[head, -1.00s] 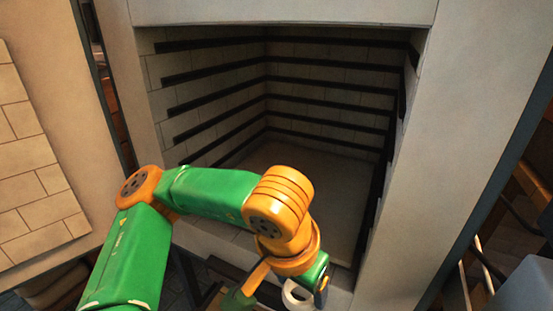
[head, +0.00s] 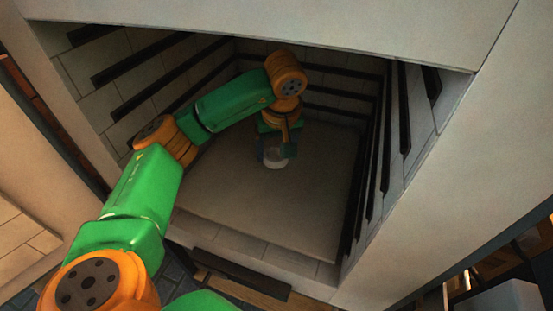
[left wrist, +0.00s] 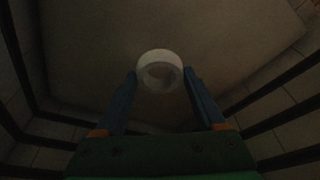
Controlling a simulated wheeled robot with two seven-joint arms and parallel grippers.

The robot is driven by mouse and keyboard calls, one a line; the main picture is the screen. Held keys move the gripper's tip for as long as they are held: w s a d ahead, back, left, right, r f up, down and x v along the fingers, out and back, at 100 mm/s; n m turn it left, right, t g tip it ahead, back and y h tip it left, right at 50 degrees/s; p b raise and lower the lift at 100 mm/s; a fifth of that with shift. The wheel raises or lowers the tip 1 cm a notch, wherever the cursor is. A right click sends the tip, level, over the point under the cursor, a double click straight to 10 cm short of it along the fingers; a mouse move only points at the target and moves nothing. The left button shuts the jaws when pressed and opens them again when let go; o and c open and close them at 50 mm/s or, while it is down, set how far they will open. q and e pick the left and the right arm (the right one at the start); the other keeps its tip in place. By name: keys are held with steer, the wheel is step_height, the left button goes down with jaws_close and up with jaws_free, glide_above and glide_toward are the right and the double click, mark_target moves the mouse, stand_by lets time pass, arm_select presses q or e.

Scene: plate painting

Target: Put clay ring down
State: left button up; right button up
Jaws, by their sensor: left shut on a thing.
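The clay ring (head: 273,157) is a pale, short ring inside the kiln, low over its floor (head: 260,205). It also shows in the left wrist view (left wrist: 160,56), with the floor behind it. My left gripper (head: 276,152) reaches into the kiln and is shut on the ring, with one finger on each side of it in the left wrist view (left wrist: 160,78). I cannot tell whether the ring touches the floor. My right gripper is not in view.
Dark shelf rails (head: 141,66) run along the kiln's left wall, with more on the right wall (head: 384,135) and back. The kiln's front frame (head: 428,170) bounds the opening on the right. The floor around the ring is bare.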

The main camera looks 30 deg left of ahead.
mark_target(275, 177)
arm_select(q)
step_height(275, 177, down, 7)
steer(key=shift+r, duration=0.15)
